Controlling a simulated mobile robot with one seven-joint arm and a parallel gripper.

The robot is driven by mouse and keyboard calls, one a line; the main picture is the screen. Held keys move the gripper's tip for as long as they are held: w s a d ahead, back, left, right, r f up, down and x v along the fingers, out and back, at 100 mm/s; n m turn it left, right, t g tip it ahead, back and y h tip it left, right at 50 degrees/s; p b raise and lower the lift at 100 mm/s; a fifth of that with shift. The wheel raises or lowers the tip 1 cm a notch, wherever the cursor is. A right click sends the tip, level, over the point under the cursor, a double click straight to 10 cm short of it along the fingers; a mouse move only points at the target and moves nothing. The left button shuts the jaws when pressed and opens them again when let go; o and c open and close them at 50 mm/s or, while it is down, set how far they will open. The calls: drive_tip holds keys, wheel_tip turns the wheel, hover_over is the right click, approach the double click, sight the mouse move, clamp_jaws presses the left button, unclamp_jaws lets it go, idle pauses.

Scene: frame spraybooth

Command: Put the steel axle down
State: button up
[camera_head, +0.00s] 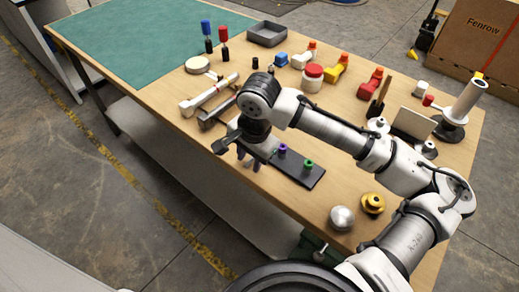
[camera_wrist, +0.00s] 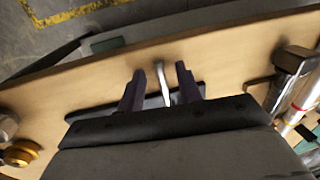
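A slim bright steel axle (camera_wrist: 161,80) shows between the two fingers of my gripper (camera_wrist: 160,70) in the wrist view. Gaps show on both sides of it, so the fingers look open around it and not touching it. Its lower end is hidden by the gripper body. Behind it lies a dark flat board (camera_head: 304,176), which carries a purple piece (camera_head: 282,150) and a green piece (camera_head: 308,165) in the head view. There, my gripper (camera_head: 248,163) points down at the board's left end, near the table's front edge. The axle cannot be made out in the head view.
On the wooden table (camera_head: 235,183), a silver dome (camera_head: 342,217) and a gold flanged part (camera_head: 373,203) stand right of the board. Pale rail-like parts (camera_head: 208,97) lie behind my gripper. Several coloured parts fill the back. The green mat (camera_head: 135,45) is clear.

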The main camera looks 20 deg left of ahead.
clamp_jaws()
drive_tip(key=shift+r, duration=0.1)
idle(0.5)
